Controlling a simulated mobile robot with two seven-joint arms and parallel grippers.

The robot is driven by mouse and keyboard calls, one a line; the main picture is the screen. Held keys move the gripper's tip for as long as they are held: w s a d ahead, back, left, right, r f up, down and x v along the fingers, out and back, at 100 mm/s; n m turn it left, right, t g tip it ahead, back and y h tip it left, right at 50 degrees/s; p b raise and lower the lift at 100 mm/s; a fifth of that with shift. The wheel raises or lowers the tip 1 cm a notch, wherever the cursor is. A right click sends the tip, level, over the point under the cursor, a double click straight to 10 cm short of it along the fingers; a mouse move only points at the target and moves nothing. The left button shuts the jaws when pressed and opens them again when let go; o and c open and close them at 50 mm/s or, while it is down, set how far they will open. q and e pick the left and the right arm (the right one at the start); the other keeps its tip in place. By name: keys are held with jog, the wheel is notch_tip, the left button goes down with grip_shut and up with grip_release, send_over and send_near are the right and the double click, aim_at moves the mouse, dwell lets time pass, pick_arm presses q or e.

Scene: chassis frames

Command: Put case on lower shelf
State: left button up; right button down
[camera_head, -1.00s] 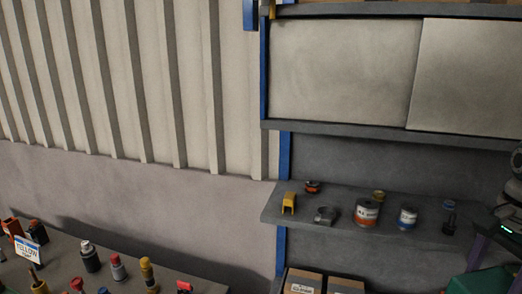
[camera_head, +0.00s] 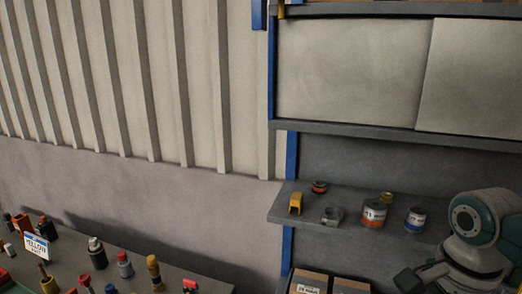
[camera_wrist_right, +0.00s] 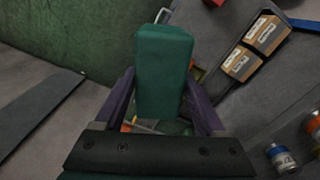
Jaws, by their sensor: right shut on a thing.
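A green case (camera_wrist_right: 163,70) is held between the purple fingers of my right gripper (camera_wrist_right: 160,85) in the right wrist view. The gripper is shut on its sides, and the case extends away from the palm. A shelf with cans (camera_head: 276,217) is at the right of the head view. Cardboard boxes (camera_head: 309,281) stand on a level below it, mostly cut off by the bottom edge; they also show in the wrist view (camera_wrist_right: 262,35), right of the case. The case and right gripper are outside the head view. My left gripper is not in view.
The shelf holds an orange-labelled can (camera_head: 373,214), a blue-labelled can (camera_head: 415,221), a yellow part (camera_head: 296,203) and a grey clamp-like part (camera_head: 332,215). A bench (camera_head: 180,272) at lower left carries bottles and a sign (camera_head: 37,246).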

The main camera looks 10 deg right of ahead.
jog(key=a+r+n, duration=0.3)
jog(key=a+r, duration=1.3)
jog(key=a, duration=0.1)
notch_tip(320, 180, up, 9)
jog(key=w+n, duration=0.2)
jog(key=n, duration=0.6)
jog(key=s+d+r+n, duration=0.2)
jog(key=s+d+n, duration=0.2)
jog(key=s+n, duration=0.4)
jog(key=shift+s+d+r, duration=0.25)
jog(key=shift+d+r, duration=0.05)
jog(key=shift+r, duration=0.1)
jog(key=shift+f, duration=0.1)
